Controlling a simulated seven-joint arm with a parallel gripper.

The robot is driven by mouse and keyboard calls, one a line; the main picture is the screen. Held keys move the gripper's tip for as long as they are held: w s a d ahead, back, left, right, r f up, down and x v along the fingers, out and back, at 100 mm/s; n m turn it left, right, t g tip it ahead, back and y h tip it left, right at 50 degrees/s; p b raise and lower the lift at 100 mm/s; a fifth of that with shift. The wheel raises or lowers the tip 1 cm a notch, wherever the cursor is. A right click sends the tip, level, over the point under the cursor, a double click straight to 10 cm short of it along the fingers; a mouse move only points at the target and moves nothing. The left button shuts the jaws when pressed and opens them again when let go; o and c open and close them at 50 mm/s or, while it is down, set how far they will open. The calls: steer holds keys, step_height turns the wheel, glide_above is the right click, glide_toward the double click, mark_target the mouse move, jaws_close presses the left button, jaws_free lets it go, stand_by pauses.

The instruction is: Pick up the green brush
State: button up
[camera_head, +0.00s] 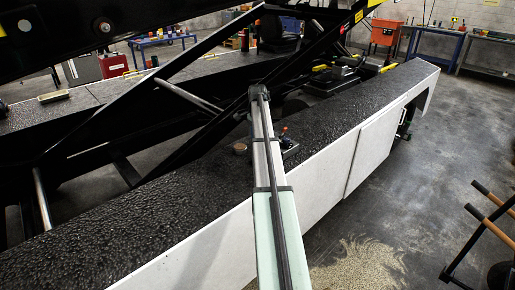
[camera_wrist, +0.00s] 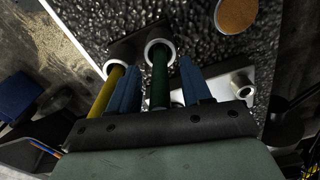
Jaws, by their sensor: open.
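In the wrist view a dark green rod-shaped handle (camera_wrist: 159,80), which I take to be the green brush, shows between my two blue fingers, with a pale ring at its far end. My gripper (camera_wrist: 160,64) is open, one finger on each side of the green handle, with gaps visible between them. I cannot tell how deep the handle sits between the fingers. The brush's bristles are not distinguishable. In the head view my arm covers part of the ledge, and neither the fingers nor the green brush can be made out.
A yellow rod (camera_wrist: 106,92) with a similar pale ring stands just left of my left finger. A metal bracket (camera_wrist: 238,78) lies to the right. A round tan disc (camera_wrist: 236,14) rests on the rough black ledge (camera_head: 110,225). Dark loader beams (camera_head: 130,115) rise behind my arm.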

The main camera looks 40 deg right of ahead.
steer(key=shift+f, duration=0.35)
steer(key=shift+c, duration=0.5)
jaws_close()
